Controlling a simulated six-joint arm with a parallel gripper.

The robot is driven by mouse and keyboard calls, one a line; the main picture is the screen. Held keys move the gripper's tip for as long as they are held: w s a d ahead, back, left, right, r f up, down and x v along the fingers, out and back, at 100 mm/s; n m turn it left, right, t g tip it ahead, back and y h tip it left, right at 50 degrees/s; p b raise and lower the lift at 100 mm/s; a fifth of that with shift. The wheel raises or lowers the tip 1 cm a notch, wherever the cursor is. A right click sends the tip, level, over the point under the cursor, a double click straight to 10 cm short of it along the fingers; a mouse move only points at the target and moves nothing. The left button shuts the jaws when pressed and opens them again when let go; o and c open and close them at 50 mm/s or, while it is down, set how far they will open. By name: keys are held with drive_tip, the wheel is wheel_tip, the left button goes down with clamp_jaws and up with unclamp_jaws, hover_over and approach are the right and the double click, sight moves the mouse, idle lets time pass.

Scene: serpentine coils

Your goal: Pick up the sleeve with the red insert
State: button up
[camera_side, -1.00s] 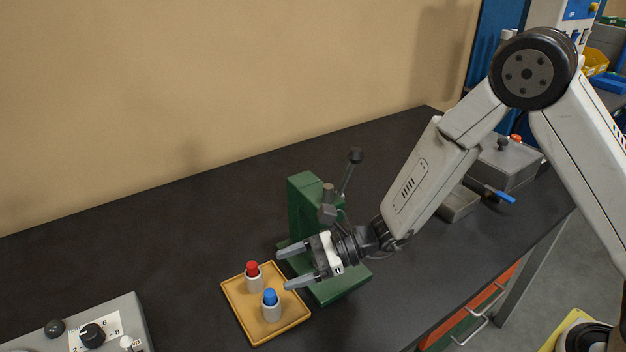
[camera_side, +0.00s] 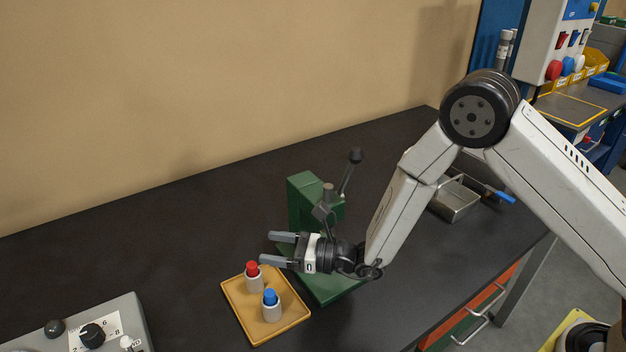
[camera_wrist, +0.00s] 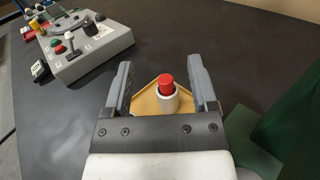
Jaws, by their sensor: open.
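The sleeve with the red insert (camera_side: 253,277) is a short white cylinder with a red top. It stands upright on a yellow-tan tray (camera_side: 239,311). A matching sleeve with a blue insert (camera_side: 271,306) stands upright in front of it on the tray. My gripper (camera_side: 268,248) is open and empty, with its fingertips above and close to the red-insert sleeve. In the wrist view, the red-insert sleeve (camera_wrist: 167,94) shows between the two open fingers (camera_wrist: 162,80), nearer the right one. The blue-insert sleeve is not visible in the wrist view.
A green press (camera_side: 302,202) with a lever stands right behind the tray, close to my gripper. A grey control box (camera_side: 110,318) with knobs sits at the front left. A metal bin (camera_side: 455,201) is at the right. The dark bench (camera_side: 150,240) is clear on the left.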

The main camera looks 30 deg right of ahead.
approach(247, 269)
drive_tip(key=w+a, duration=0.2)
drive_tip(key=w, duration=0.1)
drive_tip(key=shift+f, duration=0.3)
drive_tip(key=shift+w+a+f, duration=0.1)
drive_tip(key=shift+a+f, duration=0.05)
drive_tip(key=shift+f, duration=0.15)
drive_tip(key=shift+x, duration=1.1)
drive_tip(key=shift+w+a+r, duration=0.1)
drive_tip(key=shift+x, duration=2.35)
clamp_jaws()
